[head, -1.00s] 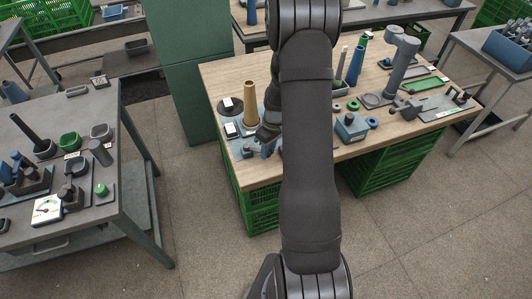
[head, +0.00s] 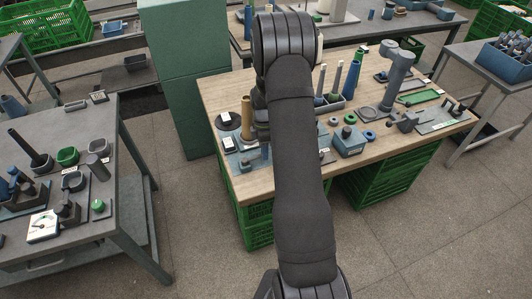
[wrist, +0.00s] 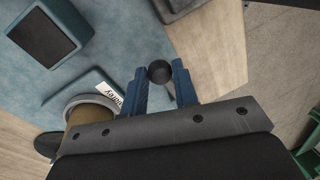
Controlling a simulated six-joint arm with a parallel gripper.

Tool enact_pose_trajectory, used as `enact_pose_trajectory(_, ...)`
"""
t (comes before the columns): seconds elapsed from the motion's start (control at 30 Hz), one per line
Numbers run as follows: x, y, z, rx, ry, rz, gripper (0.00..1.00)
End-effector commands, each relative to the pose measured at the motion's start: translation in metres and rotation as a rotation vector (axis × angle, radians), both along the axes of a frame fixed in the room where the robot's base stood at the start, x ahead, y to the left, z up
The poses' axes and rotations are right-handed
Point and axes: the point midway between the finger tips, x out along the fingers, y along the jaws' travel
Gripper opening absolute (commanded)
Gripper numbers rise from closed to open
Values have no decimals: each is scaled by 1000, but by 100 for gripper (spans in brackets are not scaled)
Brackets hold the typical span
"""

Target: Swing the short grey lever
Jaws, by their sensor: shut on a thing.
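In the wrist view my gripper (wrist: 160,68) has its two blue fingers on either side of the short grey lever (wrist: 169,94), which ends in a round black knob (wrist: 159,73). It is shut on the lever near the knob. The lever stands over a blue-grey base plate (wrist: 120,35); its lower end is hidden. In the head view my forearm covers most of the gripper and the lever, at the left part of the wooden bench (head: 212,95).
A tan cone (head: 246,112) stands close to my gripper; its rim shows in the wrist view (wrist: 92,101) beside a white label (wrist: 110,98). A blue-grey box with a dark top (wrist: 48,35) is nearby. A blue box (head: 349,141) stands to the right.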

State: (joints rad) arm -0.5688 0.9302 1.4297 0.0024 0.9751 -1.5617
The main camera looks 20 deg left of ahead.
Motion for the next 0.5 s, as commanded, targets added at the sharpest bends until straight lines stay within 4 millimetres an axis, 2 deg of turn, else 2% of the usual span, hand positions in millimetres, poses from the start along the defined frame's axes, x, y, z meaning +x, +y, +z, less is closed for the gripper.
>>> enact_pose_trajectory(0.5,5,7,1,2,-2,92,0)
